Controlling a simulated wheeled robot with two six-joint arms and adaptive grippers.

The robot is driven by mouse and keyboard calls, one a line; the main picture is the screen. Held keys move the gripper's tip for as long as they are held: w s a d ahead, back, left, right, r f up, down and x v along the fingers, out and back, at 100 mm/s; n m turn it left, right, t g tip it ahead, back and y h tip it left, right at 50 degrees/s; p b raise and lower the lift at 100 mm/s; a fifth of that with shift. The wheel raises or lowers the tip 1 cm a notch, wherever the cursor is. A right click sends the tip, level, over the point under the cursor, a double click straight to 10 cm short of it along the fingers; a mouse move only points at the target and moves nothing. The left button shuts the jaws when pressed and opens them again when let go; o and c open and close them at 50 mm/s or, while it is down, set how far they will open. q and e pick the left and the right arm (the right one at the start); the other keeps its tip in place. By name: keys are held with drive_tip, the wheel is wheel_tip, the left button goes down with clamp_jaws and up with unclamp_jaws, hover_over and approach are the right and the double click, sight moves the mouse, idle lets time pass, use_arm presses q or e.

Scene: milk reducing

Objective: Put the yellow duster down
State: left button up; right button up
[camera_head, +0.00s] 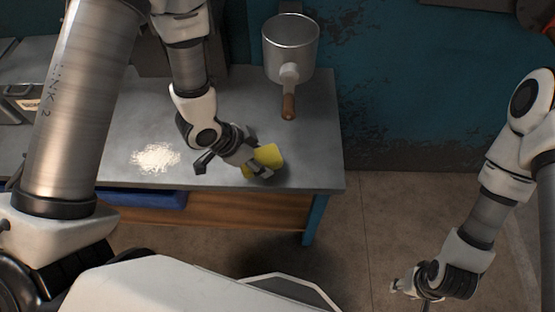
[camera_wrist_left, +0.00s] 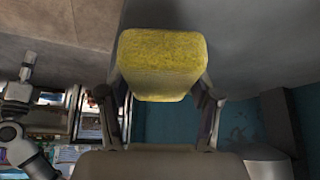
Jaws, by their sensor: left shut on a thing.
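The yellow duster (camera_head: 268,156) is a soft yellow block near the right front part of the grey table (camera_head: 215,178). My left gripper (camera_head: 256,168) is shut on the yellow duster, low over the table top. I cannot tell whether the duster touches the table. In the left wrist view the duster (camera_wrist_left: 160,62) sits between the two fingers of the left gripper (camera_wrist_left: 160,98). My right gripper (camera_head: 408,288) is over the floor at the lower right, away from the table, and its jaws are too small to read.
A metal pot (camera_head: 290,48) with a wooden handle (camera_head: 288,105) stands at the back right of the table. A pale shiny patch (camera_head: 156,157) lies left of my left gripper. A metal box (camera_head: 20,100) is at the far left. Bare table lies near the right edge.

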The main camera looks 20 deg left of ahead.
sight(275, 144)
use_arm(q)
drive_tip(key=w+d, duration=0.2)
drive_tip(key=w, duration=0.1)
drive_tip(key=w+d+p, duration=0.1)
drive_tip(key=w, duration=0.1)
drive_tip(key=shift+f, duration=0.15)
wheel_tip(275, 144, down, 3)
drive_tip(key=shift+a+f, duration=0.1)
drive_tip(key=shift+f, duration=0.1)
use_arm(e)
drive_tip(key=shift+w+r, duration=0.1)
drive_tip(key=shift+r, duration=0.75)
use_arm(q)
drive_tip(key=shift+f, duration=0.1)
use_arm(e)
drive_tip(key=shift+f, duration=0.1)
use_arm(q)
drive_tip(key=o, duration=1.5)
drive_tip(key=shift+c, duration=0.2)
